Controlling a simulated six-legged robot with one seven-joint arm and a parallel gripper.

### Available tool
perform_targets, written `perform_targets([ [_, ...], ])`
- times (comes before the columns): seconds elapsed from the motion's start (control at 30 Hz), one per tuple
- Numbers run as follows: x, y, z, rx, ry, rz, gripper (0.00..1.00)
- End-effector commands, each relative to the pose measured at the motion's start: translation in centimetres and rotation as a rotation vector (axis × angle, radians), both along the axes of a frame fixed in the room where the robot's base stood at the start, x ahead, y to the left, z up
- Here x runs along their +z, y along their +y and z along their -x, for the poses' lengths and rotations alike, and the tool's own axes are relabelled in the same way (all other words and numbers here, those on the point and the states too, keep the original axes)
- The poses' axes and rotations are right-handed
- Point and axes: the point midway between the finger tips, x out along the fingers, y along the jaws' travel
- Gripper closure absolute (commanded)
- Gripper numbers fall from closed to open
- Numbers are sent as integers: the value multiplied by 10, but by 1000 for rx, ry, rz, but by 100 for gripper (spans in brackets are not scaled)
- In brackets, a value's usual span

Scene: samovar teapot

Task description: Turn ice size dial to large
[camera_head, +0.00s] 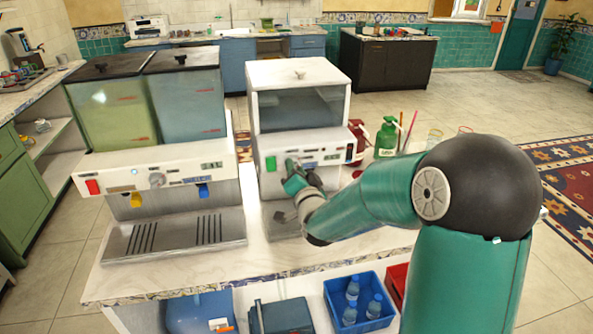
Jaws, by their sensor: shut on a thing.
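The white ice machine (300,95) stands on the counter in the middle, with a clear window on its upper part and a knob on its lid. Its front panel (325,154) carries a green switch, a row of small markings and a dark display at the right. My gripper (293,172) is at this panel, shut on what looks like the dial. The gripper fingers hide the dial, so its setting cannot be read. My green arm reaches in from the right.
A two-tank drink dispenser (160,180) stands close on the left. A green bottle (387,137), a red item (357,140) and glasses (433,139) stand to the right. Below the counter edge are a blue crate (358,300) with bottles and a red bin (398,284).

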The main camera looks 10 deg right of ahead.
Motion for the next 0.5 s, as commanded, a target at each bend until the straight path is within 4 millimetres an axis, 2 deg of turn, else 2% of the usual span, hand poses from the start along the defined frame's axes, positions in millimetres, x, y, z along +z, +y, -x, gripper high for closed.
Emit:
perform_targets([
  [0.2,0,1,0,0,0,-132,94],
  [0.5,0,1,0,1,1,-217,94],
])
